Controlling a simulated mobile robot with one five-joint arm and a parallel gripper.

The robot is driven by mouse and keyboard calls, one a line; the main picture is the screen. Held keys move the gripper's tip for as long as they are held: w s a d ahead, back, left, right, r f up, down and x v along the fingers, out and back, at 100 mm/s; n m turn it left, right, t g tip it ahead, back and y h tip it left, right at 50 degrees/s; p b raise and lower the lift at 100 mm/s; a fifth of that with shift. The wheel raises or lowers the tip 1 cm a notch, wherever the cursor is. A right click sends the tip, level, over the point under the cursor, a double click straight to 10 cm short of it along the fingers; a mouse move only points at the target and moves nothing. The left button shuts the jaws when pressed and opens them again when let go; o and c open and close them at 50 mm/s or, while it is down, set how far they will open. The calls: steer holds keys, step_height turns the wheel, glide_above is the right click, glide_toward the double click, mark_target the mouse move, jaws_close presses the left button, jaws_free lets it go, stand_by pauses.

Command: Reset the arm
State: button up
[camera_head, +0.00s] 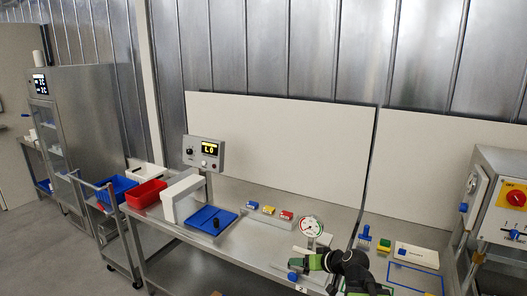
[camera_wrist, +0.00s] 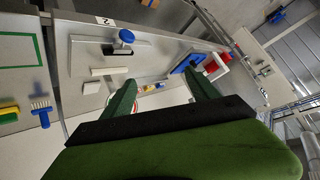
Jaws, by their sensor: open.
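My gripper (camera_wrist: 162,80) shows in the wrist view as two green fingers spread apart, with nothing held between them. In the head view my green and black gripper (camera_head: 306,262) is at the bottom, right of centre, over the front part of the steel bench (camera_head: 258,240). Most of my arm is outside the head view. In the wrist view a blue-knobbed device (camera_wrist: 124,38) on the bench lies beyond the left finger, apart from it.
A round gauge (camera_head: 311,227) stands just behind my gripper. A blue brush (camera_head: 365,233) and a white block (camera_head: 416,255) are to the right, near a steel control box (camera_head: 503,200). A blue board (camera_head: 208,220) and a red bin (camera_head: 146,193) are left. The bench middle has clear room.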

steer(key=s+a+f+n+g+h+b, duration=0.1)
steer(key=s+a+f+g+h+b, duration=0.1)
steer(key=s+a+f+g, duration=0.6)
steer(key=s+d+f+m+h, duration=0.3)
steer(key=s+d+f, duration=0.1)
steer(key=s+d, duration=0.3)
steer(key=shift+s+d+g+h+p, duration=0.3)
steer(key=shift+d+g, duration=0.1)
steer(key=shift+d, duration=0.85)
steer(key=shift+c, duration=0.4)
